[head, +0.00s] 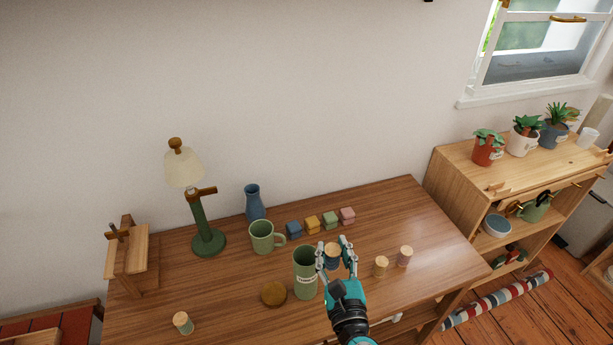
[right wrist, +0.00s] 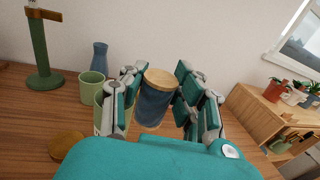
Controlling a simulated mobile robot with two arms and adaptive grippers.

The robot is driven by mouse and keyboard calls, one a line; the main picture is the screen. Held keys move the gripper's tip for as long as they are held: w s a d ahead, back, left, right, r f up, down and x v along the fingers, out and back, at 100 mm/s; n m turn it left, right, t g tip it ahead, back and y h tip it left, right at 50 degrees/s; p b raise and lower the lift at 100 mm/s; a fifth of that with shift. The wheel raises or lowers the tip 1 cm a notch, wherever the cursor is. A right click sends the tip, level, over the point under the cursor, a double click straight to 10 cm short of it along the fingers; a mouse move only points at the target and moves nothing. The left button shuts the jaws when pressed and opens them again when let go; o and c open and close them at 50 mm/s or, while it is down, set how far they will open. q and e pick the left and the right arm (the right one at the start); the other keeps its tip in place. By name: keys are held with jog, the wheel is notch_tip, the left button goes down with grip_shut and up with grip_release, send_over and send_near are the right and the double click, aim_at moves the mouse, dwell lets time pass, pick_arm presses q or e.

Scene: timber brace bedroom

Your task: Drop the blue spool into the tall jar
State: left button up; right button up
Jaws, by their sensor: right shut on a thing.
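The blue spool (head: 332,262), with pale wooden ends, is between the fingers of my right gripper (head: 335,250), which is shut on it. In the right wrist view the spool (right wrist: 155,104) stands nearly upright between the fingers. The tall jar (head: 305,275) is a green cylinder with a pale label and an open top. It stands on the desk just left of the gripper. In the right wrist view the jar (right wrist: 98,112) is mostly hidden behind the left finger. I cannot tell how high the spool is above the desk. My left gripper is out of view.
A round wooden disc (head: 273,293) lies left of the jar. A green mug (head: 262,238), blue vase (head: 255,203) and lamp (head: 208,241) stand behind. Small coloured blocks (head: 312,225) line the back. Other spools stand at right (head: 381,267) and front left (head: 183,322).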

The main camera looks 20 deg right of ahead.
pick_arm(q)
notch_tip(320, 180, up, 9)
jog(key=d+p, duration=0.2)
jog(key=p, duration=0.4)
pick_arm(e)
jog(key=w+a+r, duration=0.2)
jog(key=w+r, duration=0.3)
jog(key=r, duration=0.2)
pick_arm(q)
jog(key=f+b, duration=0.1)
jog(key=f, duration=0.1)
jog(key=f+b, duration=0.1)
jog(key=b, duration=0.1)
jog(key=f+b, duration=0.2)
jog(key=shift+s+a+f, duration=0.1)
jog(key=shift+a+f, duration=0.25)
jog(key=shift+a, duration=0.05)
pick_arm(e)
jog(key=shift+m+h, duration=0.3)
jog(key=shift+h, duration=0.1)
jog(key=f, duration=0.6)
jog(key=shift+w+a, duration=0.15)
jog(key=shift+a, duration=0.1)
jog(key=shift+r, duration=0.1)
